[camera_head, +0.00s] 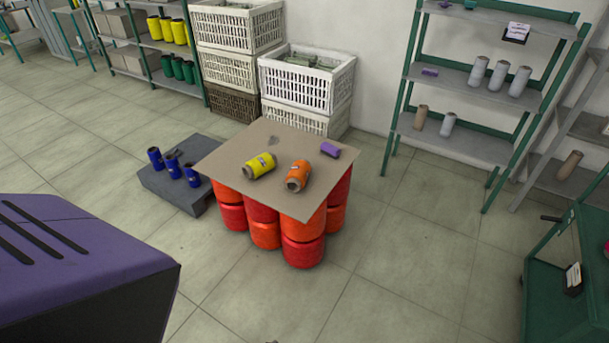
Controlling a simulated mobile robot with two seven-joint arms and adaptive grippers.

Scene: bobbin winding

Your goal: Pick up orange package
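An orange package (298,176), a wound bobbin with a dark core end facing the camera, lies on its side on a square tan board (229,160). The board rests on stacked red and orange bobbins (303,251). To the orange package's left on the board lies a yellow bobbin (259,166). Behind it to the right is a small purple block (330,149). Neither of my grippers shows in the head view, and nothing touches the orange package.
A low grey platform (158,184) with blue bobbins stands left of the board. White crates (306,82) and shelves (466,143) line the wall. A green cart (561,297) is at the right edge. A large purple-and-black body (75,260) fills the lower left. Floor right of the stack is clear.

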